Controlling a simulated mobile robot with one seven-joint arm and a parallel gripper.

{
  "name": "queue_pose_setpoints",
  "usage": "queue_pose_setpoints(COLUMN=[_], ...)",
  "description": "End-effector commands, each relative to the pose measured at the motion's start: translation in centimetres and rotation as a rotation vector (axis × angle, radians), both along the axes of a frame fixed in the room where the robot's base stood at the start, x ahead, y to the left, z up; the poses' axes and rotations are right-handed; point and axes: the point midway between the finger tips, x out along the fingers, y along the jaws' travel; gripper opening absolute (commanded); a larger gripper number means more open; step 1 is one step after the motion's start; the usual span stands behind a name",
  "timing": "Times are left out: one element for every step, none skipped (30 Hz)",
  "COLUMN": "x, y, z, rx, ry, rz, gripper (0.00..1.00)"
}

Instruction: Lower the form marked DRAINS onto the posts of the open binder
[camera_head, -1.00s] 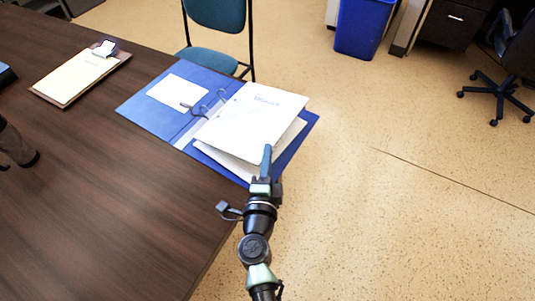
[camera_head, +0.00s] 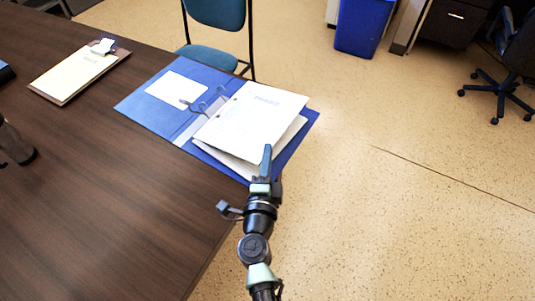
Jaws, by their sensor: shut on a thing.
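The blue binder (camera_head: 150,112) lies open on the table near its far right edge, with a white label on its left cover. Its metal posts (camera_head: 205,104) stand at the spine. The form (camera_head: 262,117), a white sheet with a blurred blue heading too small to read surely, is held tilted above the paper stack (camera_head: 232,166) on the binder's right side. Its left edge is close to the posts; I cannot tell whether it touches them. My gripper (camera_head: 266,158) is shut on the form's near right edge.
A clipboard (camera_head: 64,90) with yellowish paper lies at the table's left. A dark object (camera_head: 14,145) stands at the left edge. A blue chair (camera_head: 213,58) is behind the table. Bare table (camera_head: 120,210) lies in front of the binder.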

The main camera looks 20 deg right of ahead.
Motion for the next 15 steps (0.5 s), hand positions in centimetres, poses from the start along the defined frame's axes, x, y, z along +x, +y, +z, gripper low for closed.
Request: queue_pose_setpoints(x=[0.04, 0.04, 0.04, 0.04, 0.05, 0.04, 0.04, 0.05, 0.04, 0.04, 0.04, 0.04, 0.04, 0.04, 0.04], y=[-0.01, -0.01, -0.01, -0.01, -0.01, -0.01, -0.01, -0.01, -0.01, -0.01, -0.02, -0.01, -0.01, -0.01, -0.01], z=[-0.04, -0.09, -0.16, -0.19, -0.24, -0.30, -0.35, -0.39, -0.45, -0.49, -0.54, -0.60, -0.64, -0.69, -0.74], rx=[0.000, 0.000, 0.000, 0.000, 0.000, 0.000, 0.000, 0.000, 0.000, 0.000, 0.000, 0.000, 0.000, 0.000, 0.000], ry=[-0.002, -0.002, -0.002, -0.002, -0.002, -0.002, -0.002, -0.002, -0.002, -0.002, -0.002, -0.002, -0.002, -0.002, -0.002], rz=[0.000, 0.000, 0.000, 0.000, 0.000, 0.000, 0.000, 0.000, 0.000, 0.000, 0.000, 0.000, 0.000, 0.000, 0.000], gripper=[0.00, 0.00, 0.00, 0.00, 0.00, 0.00, 0.00, 0.00, 0.00, 0.00, 0.00, 0.00, 0.00, 0.00, 0.00])
